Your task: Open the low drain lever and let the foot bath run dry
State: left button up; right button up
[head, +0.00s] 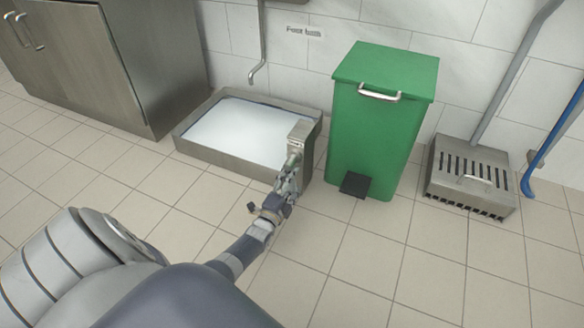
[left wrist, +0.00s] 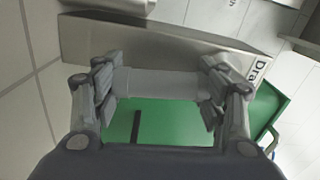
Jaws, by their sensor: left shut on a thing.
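The foot bath (head: 222,170) is a low steel basin on the floor, with whitish liquid across it. A steel drain housing (head: 301,130) stands at its right end. In the left wrist view the steel housing (left wrist: 150,42) carries a label (left wrist: 258,72) of which "Dra" shows. The drain lever (left wrist: 160,83) is a grey bar across the space between my left fingers. My left gripper (head: 288,174) is at the lever, shut on it; it also shows in the left wrist view (left wrist: 160,88). Fingers partly hide the lever in the head view. My right gripper is out of view.
A green pedal bin (head: 376,130) with a black pedal (head: 354,185) stands close to the right of the housing. A slotted steel box (head: 468,180) is farther right. A steel cabinet (head: 115,60) stands at left. The tiled floor in front is clear.

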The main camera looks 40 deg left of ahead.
pick_arm(q)
jog(key=shift+d, duration=0.1)
jog(key=o, duration=1.5)
jog(key=v, duration=0.7)
jog(key=shift+s, duration=0.2)
